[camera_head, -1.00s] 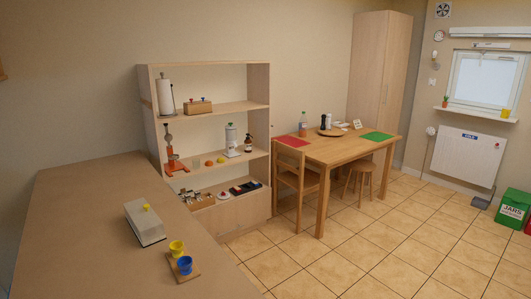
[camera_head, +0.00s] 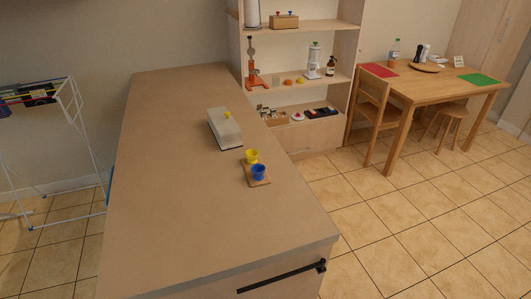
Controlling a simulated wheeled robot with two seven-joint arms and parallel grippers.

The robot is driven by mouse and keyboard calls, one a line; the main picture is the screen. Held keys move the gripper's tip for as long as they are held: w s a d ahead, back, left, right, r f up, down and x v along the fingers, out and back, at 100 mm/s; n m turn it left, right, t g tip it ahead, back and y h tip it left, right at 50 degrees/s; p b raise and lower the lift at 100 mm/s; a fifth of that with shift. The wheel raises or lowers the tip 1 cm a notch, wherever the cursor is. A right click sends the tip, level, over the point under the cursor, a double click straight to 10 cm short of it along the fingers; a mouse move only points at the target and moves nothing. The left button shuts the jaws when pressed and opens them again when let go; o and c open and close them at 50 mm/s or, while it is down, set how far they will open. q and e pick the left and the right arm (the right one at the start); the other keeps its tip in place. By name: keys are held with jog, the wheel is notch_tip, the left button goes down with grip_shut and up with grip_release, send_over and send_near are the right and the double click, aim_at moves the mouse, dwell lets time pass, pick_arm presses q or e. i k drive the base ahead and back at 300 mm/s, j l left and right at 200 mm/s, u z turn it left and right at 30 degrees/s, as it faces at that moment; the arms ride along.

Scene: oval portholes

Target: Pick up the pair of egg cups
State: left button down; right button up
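The pair of egg cups stands upright on a small wooden board (camera_head: 259,183) on the brown counter (camera_head: 190,200). The yellow egg cup (camera_head: 251,156) is at the back of the board. The blue egg cup (camera_head: 258,172) is in front of it, slightly to the right. Neither of my grippers shows in the head view, and nothing is touching the cups.
A grey box with a yellow knob (camera_head: 225,130) stands on the counter just behind the cups. The counter's front has a dark bar handle (camera_head: 283,276). A shelf unit (camera_head: 300,75), a chair (camera_head: 372,105) and a dining table (camera_head: 430,85) stand beyond. Tiled floor is open at right.

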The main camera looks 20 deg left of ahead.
aim_at(257, 174)
jog(key=i+l, duration=0.2)
jog(key=l, duration=0.15)
jog(key=i+l+u, duration=0.1)
jog(key=l, duration=0.25)
jog(key=i+l+u, duration=0.1)
jog(key=i+l, duration=0.2)
